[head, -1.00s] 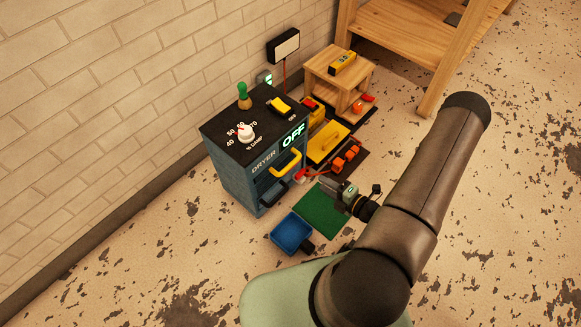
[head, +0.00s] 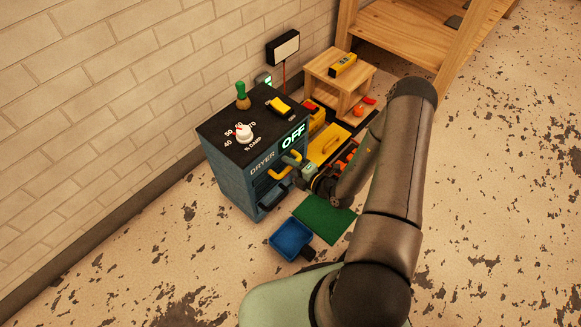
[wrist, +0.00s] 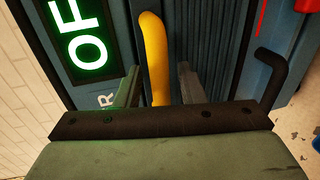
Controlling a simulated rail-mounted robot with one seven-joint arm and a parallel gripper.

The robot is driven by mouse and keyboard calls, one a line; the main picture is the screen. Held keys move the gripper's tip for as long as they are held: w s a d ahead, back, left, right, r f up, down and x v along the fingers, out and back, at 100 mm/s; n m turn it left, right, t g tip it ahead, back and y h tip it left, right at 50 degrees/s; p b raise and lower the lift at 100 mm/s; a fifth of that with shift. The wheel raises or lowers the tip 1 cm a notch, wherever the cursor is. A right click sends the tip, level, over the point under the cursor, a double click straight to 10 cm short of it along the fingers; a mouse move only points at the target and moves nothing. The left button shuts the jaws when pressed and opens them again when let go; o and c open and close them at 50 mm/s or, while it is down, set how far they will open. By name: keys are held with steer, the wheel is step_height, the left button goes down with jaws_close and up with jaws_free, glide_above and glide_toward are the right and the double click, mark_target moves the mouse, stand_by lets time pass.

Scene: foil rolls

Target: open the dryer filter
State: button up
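The blue dryer (head: 229,178) stands against the wall, with a black top and a lit OFF display (head: 293,136). A yellow handle (head: 287,163) is on its front, below the display. A black handle (head: 270,205) sits lower; it also shows at the right of the wrist view (wrist: 271,80). No label reading filter is visible. My gripper (head: 296,161) is at the yellow handle. In the wrist view, the open fingers (wrist: 160,88) stand on either side of the yellow handle (wrist: 154,50). Whether either finger touches it cannot be told.
A blue tray (head: 291,239) and a green mat (head: 325,218) lie on the floor before the dryer. A yellow box (head: 326,145) and a small wooden stand (head: 340,75) are to its right. The floor at left is clear.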

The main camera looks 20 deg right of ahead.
jaws_close()
steer(key=f+p+v, duration=0.2)
steer(key=f+v, duration=0.1)
steer(key=v, duration=1)
steer(key=shift+s+d+p, duration=0.35)
steer(key=shift+p, duration=0.05)
steer(key=shift+r, duration=0.1)
jaws_free()
